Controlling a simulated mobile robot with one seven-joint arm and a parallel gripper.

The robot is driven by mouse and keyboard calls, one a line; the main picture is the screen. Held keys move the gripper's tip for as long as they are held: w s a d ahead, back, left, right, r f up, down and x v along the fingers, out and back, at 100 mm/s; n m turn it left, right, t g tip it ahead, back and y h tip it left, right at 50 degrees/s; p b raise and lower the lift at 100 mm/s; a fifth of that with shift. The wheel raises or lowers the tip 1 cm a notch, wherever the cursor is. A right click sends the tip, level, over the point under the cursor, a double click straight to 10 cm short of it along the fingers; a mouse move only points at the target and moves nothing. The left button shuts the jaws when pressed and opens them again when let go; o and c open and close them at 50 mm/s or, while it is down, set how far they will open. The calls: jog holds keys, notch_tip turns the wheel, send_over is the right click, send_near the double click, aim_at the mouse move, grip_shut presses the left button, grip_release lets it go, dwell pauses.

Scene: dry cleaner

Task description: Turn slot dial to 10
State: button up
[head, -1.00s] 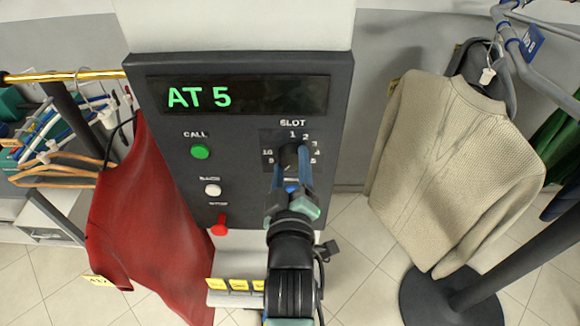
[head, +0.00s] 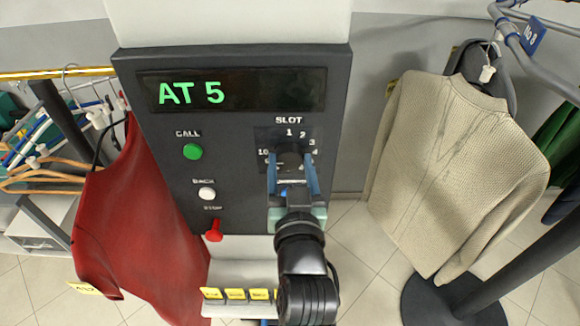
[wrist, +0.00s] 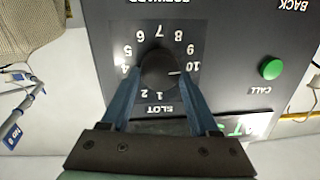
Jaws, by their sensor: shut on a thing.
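The black slot dial (wrist: 158,70) sits on the dark control panel (head: 225,215), ringed by white numbers. In the wrist view its pale mark points right, toward the 10. My gripper (wrist: 161,78) is shut on the dial, with one blue finger on each side. In the head view my gripper (head: 291,165) stands in front of the dial and hides part of it and the lower numbers. The panel display (head: 232,91) reads AT 5 in green.
A green call button (head: 192,152), a white button (head: 207,193) and a red stop control (head: 214,230) lie left of the dial. A red garment (head: 140,220) hangs at left, a beige jacket (head: 455,165) at right. Yellow tags (head: 235,294) stand below the panel.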

jog(key=shift+f+m, duration=0.1)
jog(key=shift+m, duration=0.6)
jog(key=o, duration=1.4)
jog(key=shift+s+b, duration=0.35)
jog(key=shift+s, duration=0.1)
jog(key=s+b, duration=0.1)
jog(key=s, duration=0.3)
jog(key=s+b, duration=0.1)
jog(key=s, duration=0.3)
jog(key=s+d+b, duration=0.1)
jog(key=s, duration=0.3)
jog(key=shift+r+b, duration=0.3)
jog(key=shift+r, duration=0.05)
